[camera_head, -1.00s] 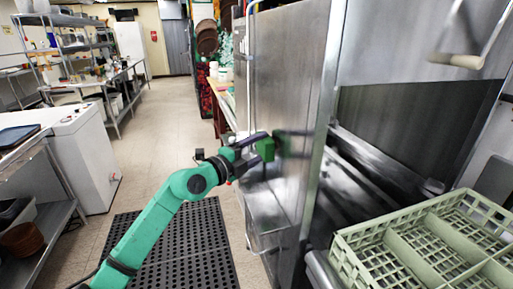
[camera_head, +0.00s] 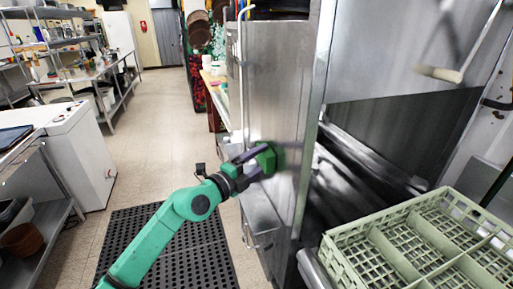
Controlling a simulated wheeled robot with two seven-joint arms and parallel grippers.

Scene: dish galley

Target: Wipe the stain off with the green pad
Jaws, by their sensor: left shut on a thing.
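My left gripper (camera_head: 257,163) is shut on the green pad (camera_head: 267,157) in the middle of the head view. The pad is a small dark green block, upright, with its far side facing the steel side panel (camera_head: 285,90) of the dish machine. It is at or very close to the panel; I cannot tell whether it presses on it. A blurred green reflection shows on the steel just right of the pad. I cannot make out a stain on the panel; the pad and gripper hide part of the surface. My right gripper is not in view.
A pale green dish rack (camera_head: 335,250) sits at the lower right, by the machine's open bay. A black perforated mat (camera_head: 185,250) lies on the floor. A white cabinet (camera_head: 85,160) and steel shelves stand at left. The aisle between is clear.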

